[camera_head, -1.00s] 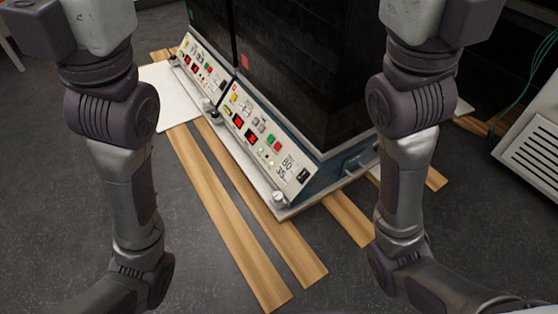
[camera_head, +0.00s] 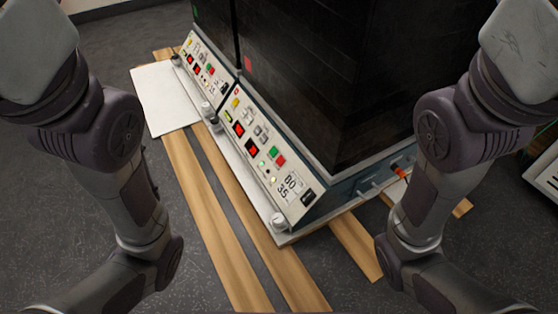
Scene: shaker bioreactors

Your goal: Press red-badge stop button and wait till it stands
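Two shaker bioreactors stand side by side, each with a slanted control panel at its foot. The nearer one, a dark cabinet (camera_head: 310,80), carries a small red badge (camera_head: 248,64) on its left front edge. Its panel (camera_head: 262,150) has a green button (camera_head: 273,152), a red button (camera_head: 281,160), red displays, small lights and the marking "80 35". The farther bioreactor's panel (camera_head: 203,68) also has red and green parts, and a green badge (camera_head: 195,12) shows above it. My arms hang at both sides, well apart from the panels. Neither gripper is in view.
Wooden planks (camera_head: 205,210) lie under and in front of the bioreactors on the dark grey floor (camera_head: 80,200). A white board (camera_head: 160,98) lies by the farther unit. A white vented box (camera_head: 545,172) stands at the right edge.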

